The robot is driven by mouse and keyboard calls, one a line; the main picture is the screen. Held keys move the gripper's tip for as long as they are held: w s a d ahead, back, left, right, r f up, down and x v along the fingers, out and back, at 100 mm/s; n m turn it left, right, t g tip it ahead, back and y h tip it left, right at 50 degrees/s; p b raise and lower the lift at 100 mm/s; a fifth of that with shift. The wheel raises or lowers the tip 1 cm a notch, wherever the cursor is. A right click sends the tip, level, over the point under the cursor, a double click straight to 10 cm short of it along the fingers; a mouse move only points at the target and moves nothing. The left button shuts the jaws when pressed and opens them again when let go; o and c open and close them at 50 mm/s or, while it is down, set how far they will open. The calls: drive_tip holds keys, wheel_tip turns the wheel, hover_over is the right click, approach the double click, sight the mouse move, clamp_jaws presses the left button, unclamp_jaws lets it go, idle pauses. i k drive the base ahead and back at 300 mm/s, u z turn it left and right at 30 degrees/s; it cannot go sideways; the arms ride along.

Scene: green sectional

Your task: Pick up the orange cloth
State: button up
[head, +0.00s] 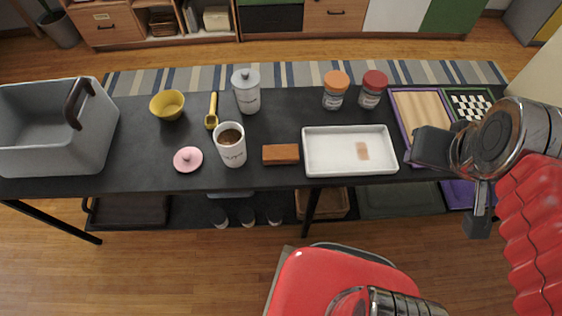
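A small rust-orange rectangular piece (281,154), which looks like the folded orange cloth, lies flat near the front edge of the black table (270,184). It sits between a white cup of dark drink (232,150) and a white tray (350,172), apart from both. My gripper (456,184) is at the right, near the table's front edge, well to the right of the orange piece and past the tray. Its two dark fingers are spread apart, with nothing visible between them.
The white tray holds a small tan patch. Behind are a yellow bowl (167,106), yellow scoop (212,110), grey-lidded canister (246,92) and two jars (335,91). A pink lid (188,159) lies left; a grey bin (56,130) stands far left. Framed boards (424,110) lie right.

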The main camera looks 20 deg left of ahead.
sight(283, 153)
drive_tip(key=k, duration=1.55)
drive_tip(key=u, duration=1.2)
drive_tip(key=i, duration=1.65)
